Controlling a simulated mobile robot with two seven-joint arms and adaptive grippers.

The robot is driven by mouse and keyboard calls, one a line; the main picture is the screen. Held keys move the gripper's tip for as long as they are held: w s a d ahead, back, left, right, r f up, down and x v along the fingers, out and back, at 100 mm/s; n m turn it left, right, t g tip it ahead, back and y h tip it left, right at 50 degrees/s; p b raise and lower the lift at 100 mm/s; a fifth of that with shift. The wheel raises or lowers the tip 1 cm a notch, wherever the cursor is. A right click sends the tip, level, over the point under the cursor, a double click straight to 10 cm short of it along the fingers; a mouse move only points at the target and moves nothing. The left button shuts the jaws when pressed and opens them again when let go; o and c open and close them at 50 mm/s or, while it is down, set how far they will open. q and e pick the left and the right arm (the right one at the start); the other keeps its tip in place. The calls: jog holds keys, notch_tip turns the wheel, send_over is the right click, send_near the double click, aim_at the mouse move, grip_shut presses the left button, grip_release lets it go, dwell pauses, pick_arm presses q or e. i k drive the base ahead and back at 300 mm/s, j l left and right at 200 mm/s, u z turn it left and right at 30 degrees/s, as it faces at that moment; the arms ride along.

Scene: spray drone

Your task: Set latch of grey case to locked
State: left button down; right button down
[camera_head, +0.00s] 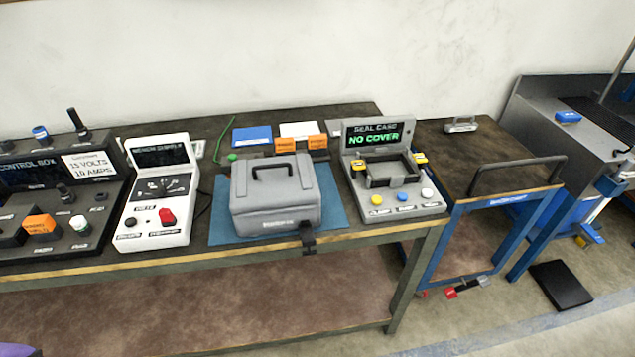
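The grey case (276,200) sits lid down on a blue mat (335,212) near the front edge of the workbench. It has a dark carry handle (281,168) on top and pale lettering on its front. Neither of my grippers shows clearly in the head view.
A white meter box (158,190) and a dark control box (55,190) stand left of the case. A seal station reading "NO COVER" (390,185) stands close on its right. Orange blocks (285,145) lie behind it. A blue cart (500,200) stands right of the bench.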

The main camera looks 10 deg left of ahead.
aim_at(308, 241)
jog(key=k+l+u, duration=0.2)
jog(key=k, duration=0.25)
jog(key=k+l+u, duration=0.15)
jog(key=k+l, duration=0.15)
jog(key=k, duration=0.15)
jog(key=k+l+u, duration=0.2)
jog(key=k, duration=0.3)
jog(key=j, duration=0.05)
